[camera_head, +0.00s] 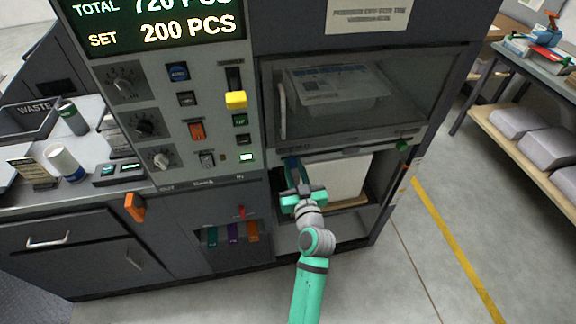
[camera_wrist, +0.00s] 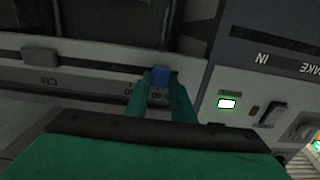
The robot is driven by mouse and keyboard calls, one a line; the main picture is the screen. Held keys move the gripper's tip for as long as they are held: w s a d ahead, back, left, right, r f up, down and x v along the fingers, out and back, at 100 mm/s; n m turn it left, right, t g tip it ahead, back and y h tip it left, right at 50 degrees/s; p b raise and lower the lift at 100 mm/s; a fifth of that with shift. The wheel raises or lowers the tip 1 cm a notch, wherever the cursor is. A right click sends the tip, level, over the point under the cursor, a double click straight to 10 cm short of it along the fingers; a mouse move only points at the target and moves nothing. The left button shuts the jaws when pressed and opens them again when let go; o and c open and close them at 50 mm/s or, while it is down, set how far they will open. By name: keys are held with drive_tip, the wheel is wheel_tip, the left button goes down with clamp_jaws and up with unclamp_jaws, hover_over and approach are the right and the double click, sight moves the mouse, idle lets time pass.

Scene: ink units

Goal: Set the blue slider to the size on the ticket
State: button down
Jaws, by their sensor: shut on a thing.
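The blue slider (camera_wrist: 161,73) sits between the tips of my gripper (camera_wrist: 160,84) in the wrist view, on a grey rail (camera_wrist: 90,82) with small upside-down size marks. My gripper is shut on it. In the head view my gripper (camera_head: 291,166) reaches the left end of the rail below the machine's clear window, and its fingers mostly hide the slider. The size marks are too small or covered to read fully.
A dark grey tab (camera_wrist: 40,55) is further along the rail. A green knob (camera_head: 402,145) is at the rail's right end. The control panel (camera_head: 217,135), with a yellow lever (camera_head: 236,100), is left of my gripper. An open bay with a pale stack (camera_head: 348,180) lies below.

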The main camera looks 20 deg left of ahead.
drive_tip(key=c, duration=1.5)
unclamp_jaws()
drive_tip(key=v, duration=1.1)
